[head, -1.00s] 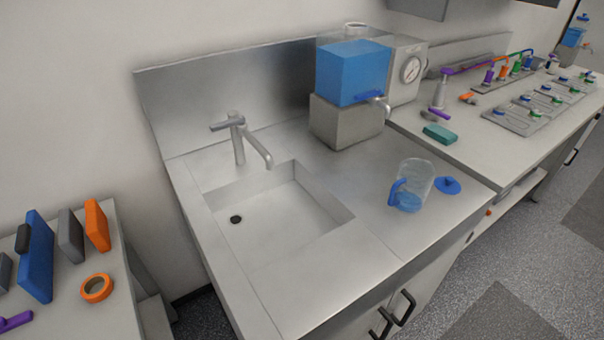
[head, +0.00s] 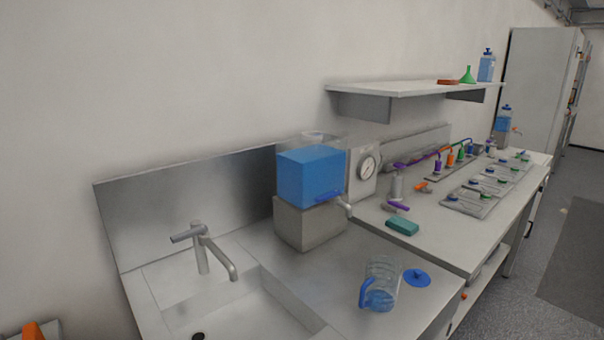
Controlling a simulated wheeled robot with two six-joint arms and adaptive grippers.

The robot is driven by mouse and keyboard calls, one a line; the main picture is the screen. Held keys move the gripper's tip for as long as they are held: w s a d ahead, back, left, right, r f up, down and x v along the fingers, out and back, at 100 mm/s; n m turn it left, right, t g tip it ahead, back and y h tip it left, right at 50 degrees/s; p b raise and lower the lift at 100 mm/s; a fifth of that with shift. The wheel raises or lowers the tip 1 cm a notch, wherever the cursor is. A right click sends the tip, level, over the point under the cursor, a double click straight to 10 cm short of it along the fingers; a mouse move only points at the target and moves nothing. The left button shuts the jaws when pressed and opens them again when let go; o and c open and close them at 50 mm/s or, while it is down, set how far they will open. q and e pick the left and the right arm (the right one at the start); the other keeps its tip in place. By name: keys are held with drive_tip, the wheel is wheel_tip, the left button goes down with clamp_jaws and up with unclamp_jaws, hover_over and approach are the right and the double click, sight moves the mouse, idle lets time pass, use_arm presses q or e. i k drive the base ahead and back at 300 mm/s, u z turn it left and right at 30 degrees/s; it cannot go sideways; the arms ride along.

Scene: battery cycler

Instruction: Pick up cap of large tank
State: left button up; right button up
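The large tank (head: 310,177) is a clear box with blue liquid, standing on a grey block (head: 309,225) at the back of the counter. Its clear round neck (head: 312,136) on top shows no cap on it. A tap with a blue handle sticks out at its lower right. A flat round blue cap with a small knob (head: 417,278) lies on the counter, right of a clear jug (head: 380,282) with a blue handle and a little blue liquid. Neither of my grippers shows in the head view.
A sink with a faucet (head: 203,250) is left of the tank. A gauge box (head: 362,172) stands right behind the tank. A teal block (head: 402,226) and a purple-topped bottle (head: 396,185) are on the bench to the right. A wall shelf (head: 410,88) hangs above.

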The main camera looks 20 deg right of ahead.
sight(417, 277)
drive_tip(key=z, duration=1.6)
drive_tip(key=k, duration=1.15)
drive_tip(key=z, duration=0.65)
drive_tip(key=i, duration=0.45)
drive_tip(key=z, duration=0.8)
drive_tip(key=i, duration=2.4)
drive_tip(key=u, duration=1.2)
drive_tip(key=i, duration=0.75)
drive_tip(key=u, duration=0.95)
